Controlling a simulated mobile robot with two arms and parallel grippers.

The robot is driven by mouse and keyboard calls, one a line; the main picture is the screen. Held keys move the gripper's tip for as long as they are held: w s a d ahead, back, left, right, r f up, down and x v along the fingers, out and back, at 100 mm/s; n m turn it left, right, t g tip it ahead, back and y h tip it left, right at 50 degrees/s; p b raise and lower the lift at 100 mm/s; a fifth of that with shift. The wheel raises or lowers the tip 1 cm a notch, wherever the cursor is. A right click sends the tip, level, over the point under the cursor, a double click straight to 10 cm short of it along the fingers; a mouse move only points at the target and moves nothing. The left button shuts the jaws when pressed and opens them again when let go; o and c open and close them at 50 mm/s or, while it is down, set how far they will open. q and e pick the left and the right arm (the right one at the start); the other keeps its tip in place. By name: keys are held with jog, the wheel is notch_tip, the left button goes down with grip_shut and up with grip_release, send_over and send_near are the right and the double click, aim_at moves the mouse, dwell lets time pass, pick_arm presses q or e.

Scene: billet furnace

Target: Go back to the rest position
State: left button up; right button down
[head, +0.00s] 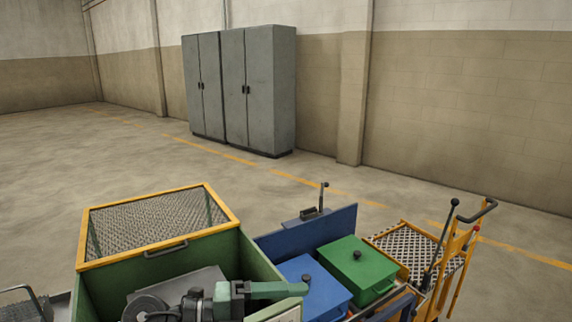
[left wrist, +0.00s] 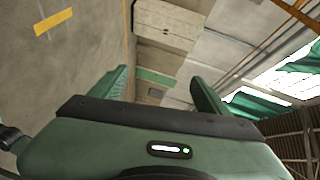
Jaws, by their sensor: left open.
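My left gripper (head: 288,290) reaches in low at the bottom of the head view, pointing right, in front of the green box with the yellow-framed mesh lid. In the left wrist view, the two green fingers of the left gripper (left wrist: 160,86) stand wide apart with nothing between them. That view is tilted and looks past the fingers at the wall, floor and roof. My right gripper is not in view.
The green box (head: 256,268) has a raised mesh lid (head: 155,225). Beside it are a blue bin (head: 315,290), a green lidded bin (head: 355,262) and a yellow trolley (head: 455,260) with upright handles. Grey cabinets (head: 240,90) stand at the wall. The floor (head: 110,155) between is clear.

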pick_arm(q)
notch_tip(320, 180, up, 4)
jog(key=r+n+t+h, duration=0.1)
jog(key=n+t+h, duration=0.2)
jog(key=t, duration=0.1)
jog(key=w+a+f+n+t+y, duration=0.1)
jog(key=w+a+n+t+y, duration=0.4)
jog(key=a+n+t+y, duration=0.95)
jog(key=s+a+f+n+g+y, duration=0.2)
jog(key=a+f+n+g+y, duration=0.1)
jog(key=f+n, duration=0.4)
jog(key=s+a+f+n+g+y, duration=0.2)
jog(key=s+a+f+n+g, duration=0.15)
jog(key=f, duration=0.55)
jog(key=s+f+n+g, duration=0.1)
jog(key=s+f+g, duration=0.6)
jog(key=s, duration=0.4)
jog(key=s+f+n+g, duration=0.1)
jog(key=s+f+g, duration=0.4)
jog(key=s+f, duration=0.5)
notch_tip(320, 180, down, 30)
jog(key=s+b, duration=0.3)
jog(key=b, duration=0.3)
jog(key=s+a+f+g+b, duration=0.2)
jog(key=s+a+f+b, duration=0.1)
jog(key=s+f, duration=1.3)
notch_tip(320, 180, down, 4)
jog(key=shift+f+b, duration=0.15)
jog(key=shift+b, duration=0.25)
